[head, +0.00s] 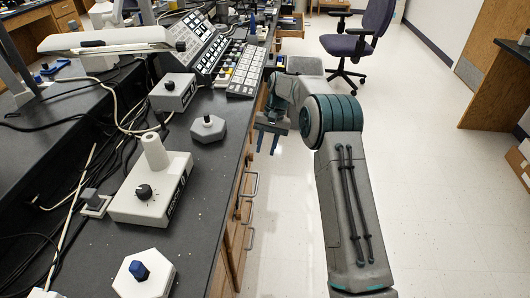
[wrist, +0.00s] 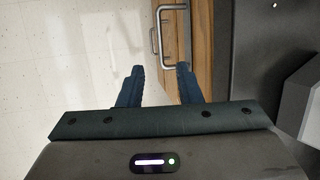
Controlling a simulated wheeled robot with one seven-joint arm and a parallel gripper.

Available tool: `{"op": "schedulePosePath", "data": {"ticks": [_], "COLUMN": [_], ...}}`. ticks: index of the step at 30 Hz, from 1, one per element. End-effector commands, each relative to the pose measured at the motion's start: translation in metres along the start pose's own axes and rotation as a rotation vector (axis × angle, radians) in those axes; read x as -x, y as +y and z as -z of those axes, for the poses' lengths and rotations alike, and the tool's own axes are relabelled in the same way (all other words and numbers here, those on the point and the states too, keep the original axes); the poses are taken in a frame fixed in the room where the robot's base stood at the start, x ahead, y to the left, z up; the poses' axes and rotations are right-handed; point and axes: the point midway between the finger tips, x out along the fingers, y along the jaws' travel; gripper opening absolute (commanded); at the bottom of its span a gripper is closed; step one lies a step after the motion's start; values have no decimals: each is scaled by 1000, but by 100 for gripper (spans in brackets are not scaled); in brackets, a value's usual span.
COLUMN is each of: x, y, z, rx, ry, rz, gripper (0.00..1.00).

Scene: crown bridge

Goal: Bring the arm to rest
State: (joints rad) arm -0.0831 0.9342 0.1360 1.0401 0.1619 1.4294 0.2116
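My gripper (head: 267,138) hangs beside the right edge of the dark lab bench in the head view, with its fingers pointing down. The wrist view shows its two blue fingers (wrist: 158,84) spread apart with nothing between them. Below them are the pale tiled floor and the bench's wooden drawer fronts (wrist: 198,40) with a metal handle (wrist: 160,35). My arm is bent, with its thick teal-banded joint right of the gripper.
The black bench top (head: 207,165) holds a white control box (head: 150,190), hexagonal knob units (head: 208,128) and keypads (head: 246,72) near its edge. A purple office chair (head: 362,38) stands at the back. The floor (head: 440,150) on the right is clear.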

Motion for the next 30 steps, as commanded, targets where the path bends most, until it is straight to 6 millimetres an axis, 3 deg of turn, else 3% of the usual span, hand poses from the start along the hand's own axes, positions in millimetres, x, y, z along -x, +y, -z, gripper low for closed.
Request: {"op": "schedulePosePath", "data": {"ticks": [11,16,20,30], "x": [0,17,52,138], "y": [0,1,4,29], "z": [0,-10,-36,-134], "rx": [0,4,12,35], "ry": [0,19,61,201], "rz": [0,-7,-25,-86], "gripper": [31,31,31,31]}}
